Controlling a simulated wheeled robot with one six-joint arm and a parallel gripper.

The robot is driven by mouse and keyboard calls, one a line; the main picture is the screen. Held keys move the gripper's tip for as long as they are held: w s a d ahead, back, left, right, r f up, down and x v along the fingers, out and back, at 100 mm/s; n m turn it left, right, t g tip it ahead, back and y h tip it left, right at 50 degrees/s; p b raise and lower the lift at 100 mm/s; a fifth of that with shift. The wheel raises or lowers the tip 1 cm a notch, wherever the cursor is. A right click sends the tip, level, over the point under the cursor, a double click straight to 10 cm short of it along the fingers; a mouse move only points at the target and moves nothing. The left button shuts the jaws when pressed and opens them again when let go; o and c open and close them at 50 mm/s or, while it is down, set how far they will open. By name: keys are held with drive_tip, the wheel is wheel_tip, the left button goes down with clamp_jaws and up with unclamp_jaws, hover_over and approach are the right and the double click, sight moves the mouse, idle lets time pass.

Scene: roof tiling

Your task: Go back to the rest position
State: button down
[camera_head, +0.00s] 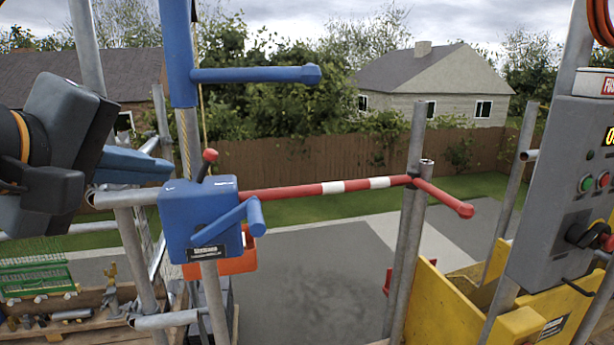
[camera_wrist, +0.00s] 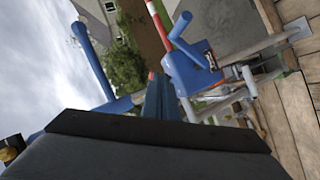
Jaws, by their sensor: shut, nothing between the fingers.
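My gripper (camera_head: 137,165) shows at the left of the head view, a dark grey body with blue fingers pointing right. The fingers are shut and empty. In that view they lie just left of a blue winch box (camera_head: 190,222) and above a scaffold tube; I cannot tell whether they touch anything. In the wrist view the blue fingers (camera_wrist: 160,98) show above the dark gripper body, and the blue winch box (camera_wrist: 190,68) lies beyond them to the right.
A red and white barrier bar (camera_head: 330,187) runs right from the winch box to an upright pole. A blue upright post with a side arm (camera_head: 255,74) rises above the box. A grey control panel (camera_head: 565,190) and yellow bin (camera_head: 430,305) stand right. A wooden tray (camera_head: 85,325) is lower left.

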drive_tip(key=w+d+f+m+g+h, duration=0.1)
drive_tip(key=w+d+f+g, duration=0.25)
drive_tip(key=d+f, duration=0.6)
drive_tip(key=w+d+f+m+g+h, duration=0.1)
drive_tip(key=w+d+f+m+g, duration=0.15)
drive_tip(key=d+f+g, duration=0.45)
drive_tip(key=s+d+f+m+g+y+b, duration=0.1)
drive_tip(key=d+f+m, duration=0.3)
drive_tip(key=d+f, duration=0.5)
drive_tip(key=s+d+f+m+g+y+b, duration=0.1)
drive_tip(key=s+d+f+m+y+b, duration=0.1)
drive_tip(key=d+f, duration=0.8)
drive_tip(key=shift+s+d+m+g+y, duration=0.45)
drive_tip(key=shift+d+m+y, duration=0.45)
drive_tip(key=shift+d, duration=0.65)
